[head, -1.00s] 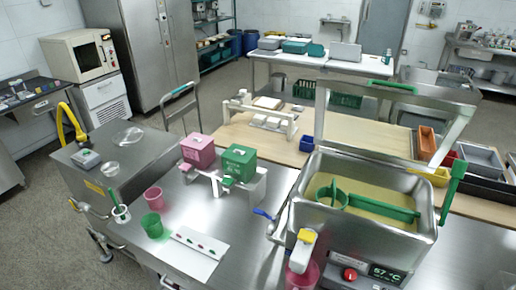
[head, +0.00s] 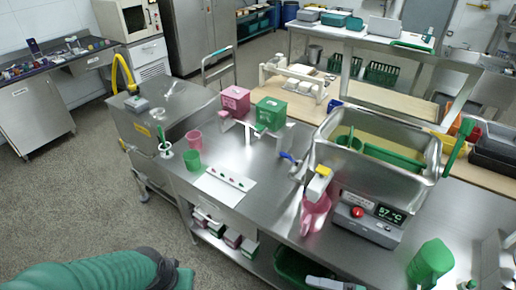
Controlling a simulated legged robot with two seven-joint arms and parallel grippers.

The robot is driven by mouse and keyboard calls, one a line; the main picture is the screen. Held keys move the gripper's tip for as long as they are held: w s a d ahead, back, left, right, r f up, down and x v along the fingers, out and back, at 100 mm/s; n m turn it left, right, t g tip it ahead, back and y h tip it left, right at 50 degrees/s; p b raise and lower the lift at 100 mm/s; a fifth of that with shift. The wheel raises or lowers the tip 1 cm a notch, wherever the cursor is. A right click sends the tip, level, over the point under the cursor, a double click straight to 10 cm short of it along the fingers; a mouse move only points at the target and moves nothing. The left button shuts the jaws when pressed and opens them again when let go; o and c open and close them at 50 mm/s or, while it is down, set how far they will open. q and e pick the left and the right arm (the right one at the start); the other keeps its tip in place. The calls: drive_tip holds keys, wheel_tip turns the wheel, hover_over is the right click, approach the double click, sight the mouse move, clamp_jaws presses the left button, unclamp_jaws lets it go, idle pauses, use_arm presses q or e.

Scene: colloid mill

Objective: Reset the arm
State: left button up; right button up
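A green, ribbed part of my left arm (head: 80,271) comes in low from the left, in front of the floor. It ends at a dark joint (head: 163,268) near the bottom edge. No gripper fingers show at its end, so my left gripper is not in view. No part that I can surely call my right gripper is in view.
A steel table holds a steel tank (head: 325,155) with a green ladle, a pink jug (head: 315,214), a pink box (head: 235,101), a green box (head: 270,113) and a white card (head: 221,188). A green jug (head: 431,262) stands front right. Floor at left is clear.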

drive_tip(key=s+d+f+n+g+h, duration=0.35)
drive_tip(key=s+g+h, duration=0.4)
drive_tip(key=h, duration=0.25)
use_arm(q)
drive_tip(key=shift+w+a+f, duration=0.3)
drive_tip(key=shift+w, duration=0.2)
use_arm(e)
drive_tip(key=w+r+n+t+h, duration=0.1)
drive_tip(key=w+r+t+h, duration=0.3)
drive_tip(key=r, duration=0.8)
drive_tip(key=w+h, duration=0.1)
drive_tip(key=w, duration=0.1)
drive_tip(key=shift+w+a+h, duration=0.25)
drive_tip(key=shift+w+h, duration=0.05)
drive_tip(key=shift+w, duration=0.1)
use_arm(q)
drive_tip(key=shift+d+r, duration=0.1)
drive_tip(key=shift+d, duration=0.2)
use_arm(e)
drive_tip(key=shift+d+t, duration=0.25)
drive_tip(key=shift+d, duration=0.05)
